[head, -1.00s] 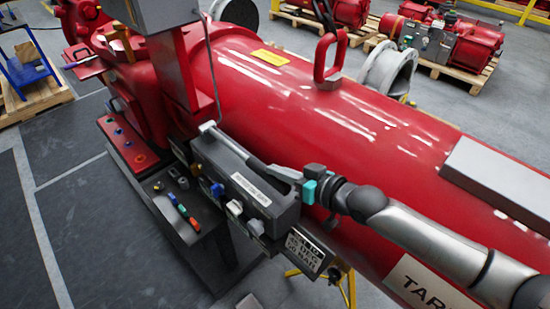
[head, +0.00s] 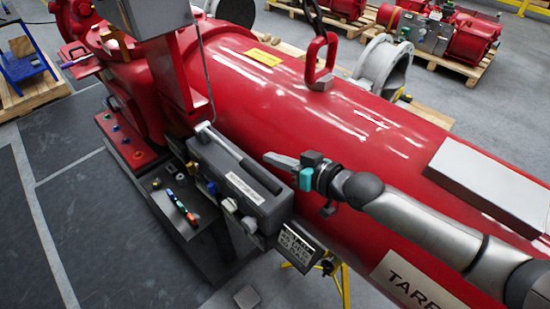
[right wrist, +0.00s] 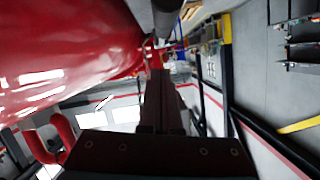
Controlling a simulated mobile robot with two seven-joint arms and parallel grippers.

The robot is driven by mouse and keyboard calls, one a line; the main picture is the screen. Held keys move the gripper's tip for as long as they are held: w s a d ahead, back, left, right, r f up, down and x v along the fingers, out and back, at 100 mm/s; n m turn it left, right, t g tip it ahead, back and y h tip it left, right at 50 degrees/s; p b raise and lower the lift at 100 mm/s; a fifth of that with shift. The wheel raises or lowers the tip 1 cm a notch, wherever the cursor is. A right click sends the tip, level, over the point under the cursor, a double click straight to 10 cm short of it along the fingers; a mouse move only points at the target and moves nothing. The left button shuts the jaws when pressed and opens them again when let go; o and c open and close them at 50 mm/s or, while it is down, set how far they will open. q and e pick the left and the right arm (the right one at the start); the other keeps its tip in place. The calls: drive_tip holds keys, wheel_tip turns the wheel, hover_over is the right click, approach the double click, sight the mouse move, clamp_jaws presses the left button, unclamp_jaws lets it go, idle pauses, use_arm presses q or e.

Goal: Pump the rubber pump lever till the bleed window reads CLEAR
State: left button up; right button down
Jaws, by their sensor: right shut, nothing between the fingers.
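The pump lever (head: 228,147) is a pale rod with a dark rubber grip (head: 262,178). It lies along the top of a grey pump box (head: 225,182) on the side of the red actuator. My right gripper (head: 266,157) is shut and empty, just above and beyond the grip, apart from it. In the right wrist view its dark fingers (right wrist: 156,72) show together; a dark rod at the top edge may be the lever, but I cannot tell. I cannot make out the bleed window's reading. My left gripper is not in view.
The large red cylinder (head: 330,130) fills the space behind the lever. Coloured knobs sit on the box front, and a small text plate (head: 297,250) hangs below its right end. A grey upright housing (head: 155,15) stands at the upper left. Floor is free at lower left.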

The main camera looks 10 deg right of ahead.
drive_tip(key=f+v, duration=0.1)
drive_tip(key=v, duration=0.8)
drive_tip(key=shift+s+d, duration=0.2)
drive_tip(key=shift+s, duration=0.2)
drive_tip(key=shift+f, duration=0.1)
drive_tip(key=s+a+f+g+h, duration=0.2)
drive_tip(key=s+a+f+h, duration=0.1)
drive_tip(key=s+a+f, duration=0.15)
drive_tip(key=s+d+f+m+g+h, duration=0.1)
drive_tip(key=s+d+f+g+h, duration=0.15)
drive_tip(key=s, duration=0.45)
drive_tip(key=s+d+f+m+g+h, duration=0.2)
drive_tip(key=s+d+g+h, duration=0.15)
drive_tip(key=s, duration=0.25)
drive_tip(key=s+f+b, duration=0.3)
drive_tip(key=f+b, duration=0.7)
drive_tip(key=f, duration=2.3)
drive_tip(key=s+d+f+g+b, duration=0.1)
drive_tip(key=s+f+b, duration=0.3)
drive_tip(key=s+f, duration=0.3)
drive_tip(key=s+d+f+g+b, duration=0.1)
drive_tip(key=s+f+b, duration=0.3)
drive_tip(key=s+f, duration=0.4)
wheel_tip(320, 180, down, 6)
drive_tip(key=shift+d+n, duration=0.3)
drive_tip(key=shift+d, duration=0.4)
